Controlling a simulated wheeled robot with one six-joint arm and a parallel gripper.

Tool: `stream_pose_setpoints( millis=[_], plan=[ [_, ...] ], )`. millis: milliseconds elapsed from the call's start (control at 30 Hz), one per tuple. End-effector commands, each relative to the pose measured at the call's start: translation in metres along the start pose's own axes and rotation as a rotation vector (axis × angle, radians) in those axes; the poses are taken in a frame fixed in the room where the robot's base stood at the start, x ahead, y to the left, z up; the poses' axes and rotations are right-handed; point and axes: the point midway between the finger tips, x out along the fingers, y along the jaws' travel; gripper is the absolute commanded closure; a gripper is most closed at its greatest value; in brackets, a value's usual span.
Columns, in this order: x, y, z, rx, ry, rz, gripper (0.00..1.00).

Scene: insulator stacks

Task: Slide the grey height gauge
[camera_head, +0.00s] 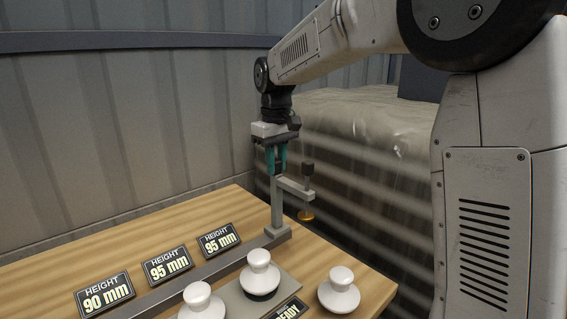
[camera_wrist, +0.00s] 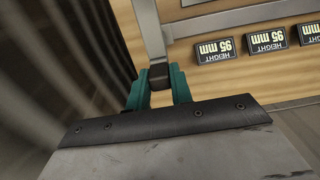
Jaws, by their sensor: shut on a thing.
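The grey height gauge (camera_head: 277,207) stands upright on a long grey rail (camera_head: 215,266), near the rail's right end. Its side arm reaches right and carries a dark-topped spindle with a gold disc (camera_head: 305,215) at the bottom. My gripper (camera_head: 277,170) has its teal fingers shut at the top of the gauge's post. In the wrist view, the fingers (camera_wrist: 159,88) sit on both sides of a dark block (camera_wrist: 158,74) at the gauge's end, and the grey post (camera_wrist: 152,35) runs away from it.
Behind the rail are height signs (camera_head: 219,240) reading 95, 95 and 90 mm. The wooden table (camera_head: 190,220) ends just right of the gauge.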

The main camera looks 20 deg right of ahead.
Motion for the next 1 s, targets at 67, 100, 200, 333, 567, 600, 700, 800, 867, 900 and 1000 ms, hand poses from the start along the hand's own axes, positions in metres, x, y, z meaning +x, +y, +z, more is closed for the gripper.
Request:
stream_pose_setpoints(
  millis=[67, 100, 200, 333, 567, 600, 700, 800, 867, 900, 1000],
  plan=[
    [-0.001, 0.000, -0.002, -0.005, 0.003, 0.002, 1.00],
    [-0.001, 0.000, -0.002, -0.005, 0.003, 0.003, 1.00],
    [-0.001, 0.001, -0.002, -0.005, 0.004, 0.003, 1.00],
    [-0.002, 0.003, -0.002, -0.003, 0.005, 0.005, 1.00],
    [-0.001, 0.003, -0.002, -0.003, 0.004, 0.004, 0.56],
    [-0.001, 0.002, -0.002, -0.004, 0.004, 0.004, 0.56],
    [-0.001, 0.001, -0.002, -0.005, 0.003, 0.003, 0.56],
    [-0.003, 0.001, -0.002, -0.005, 0.004, 0.003, 0.56],
    [-0.008, 0.001, -0.002, -0.004, 0.005, 0.003, 0.56],
    [-0.013, 0.001, -0.002, -0.004, 0.006, 0.003, 0.56],
    [-0.030, 0.001, -0.002, -0.004, 0.007, 0.004, 0.56]
  ],
)
